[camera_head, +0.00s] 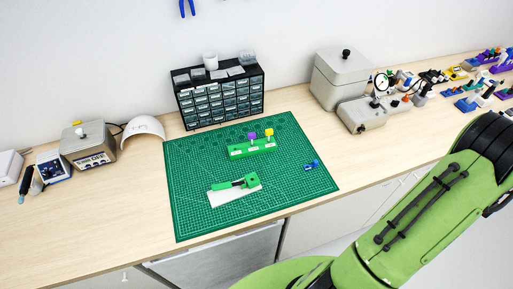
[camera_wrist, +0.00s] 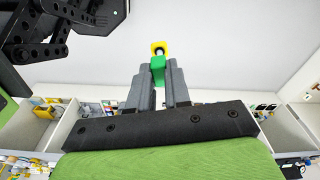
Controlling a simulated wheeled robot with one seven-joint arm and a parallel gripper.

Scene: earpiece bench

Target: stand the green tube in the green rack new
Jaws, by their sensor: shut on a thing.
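My gripper (camera_wrist: 157,85) shows in the wrist view, its two grey fingers shut on a small green piece (camera_wrist: 157,70), which I take to be the green tube. A yellow square end (camera_wrist: 158,47) with a dark and white middle shows just beyond the green. The fingers hide its lower part. The green rack (camera_head: 251,149) stands on the cutting mat in the head view. A purple-topped piece (camera_head: 252,136) and a yellow-topped piece (camera_head: 269,132) stand in it. Its pale front labels are too small to read. My gripper is outside the head view.
The green cutting mat (camera_head: 190,212) also bears a green block with a rod (camera_head: 250,181) on a white sheet, and a small blue thing (camera_head: 311,165). A black drawer cabinet (camera_head: 219,98) stands behind. Grey devices (camera_head: 343,78) stand at right.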

